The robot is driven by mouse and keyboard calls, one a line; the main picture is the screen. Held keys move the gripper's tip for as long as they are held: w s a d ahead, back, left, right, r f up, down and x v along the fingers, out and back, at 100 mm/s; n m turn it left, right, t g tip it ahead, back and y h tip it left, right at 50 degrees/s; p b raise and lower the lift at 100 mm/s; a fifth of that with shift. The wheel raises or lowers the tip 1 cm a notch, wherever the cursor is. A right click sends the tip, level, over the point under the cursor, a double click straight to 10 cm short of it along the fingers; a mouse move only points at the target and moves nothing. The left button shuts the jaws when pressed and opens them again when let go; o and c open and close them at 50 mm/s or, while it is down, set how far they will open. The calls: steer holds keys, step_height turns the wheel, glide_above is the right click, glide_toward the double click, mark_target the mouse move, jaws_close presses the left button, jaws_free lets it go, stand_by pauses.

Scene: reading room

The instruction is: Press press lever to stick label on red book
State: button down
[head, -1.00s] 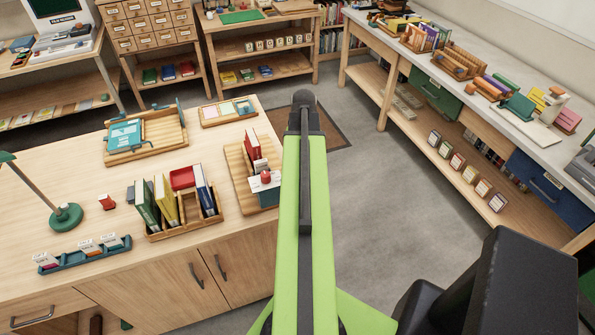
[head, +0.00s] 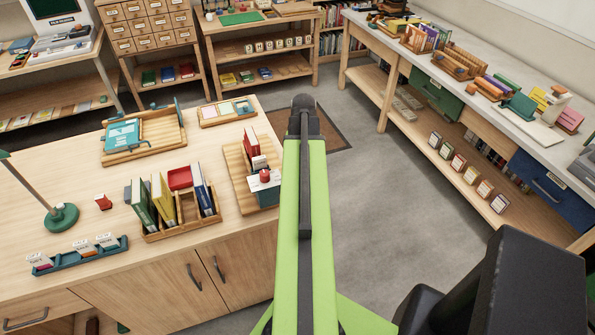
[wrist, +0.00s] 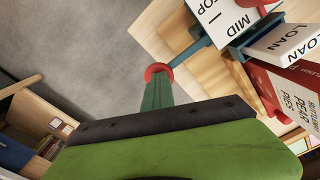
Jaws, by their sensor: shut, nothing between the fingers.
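The label press (head: 268,197) is teal-blue and stands at the right end of the wooden table, partly hidden by my arm. In the wrist view its blue lever bar (wrist: 195,48) runs to a red knob (wrist: 158,69). My arm hides the gripper in the head view.
A wooden book holder (head: 183,228) with several books stands left of the press. A long bench (head: 475,95) runs along the right. The grey floor between is clear.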

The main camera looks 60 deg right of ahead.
steer(key=shift+f+b, duration=0.75)
steer(key=shift+f, duration=0.1)
steer(key=shift+r, duration=0.1)
step_height(320, 180, up, 9)
steer(key=p, duration=0.9)
stand_by(0.5)
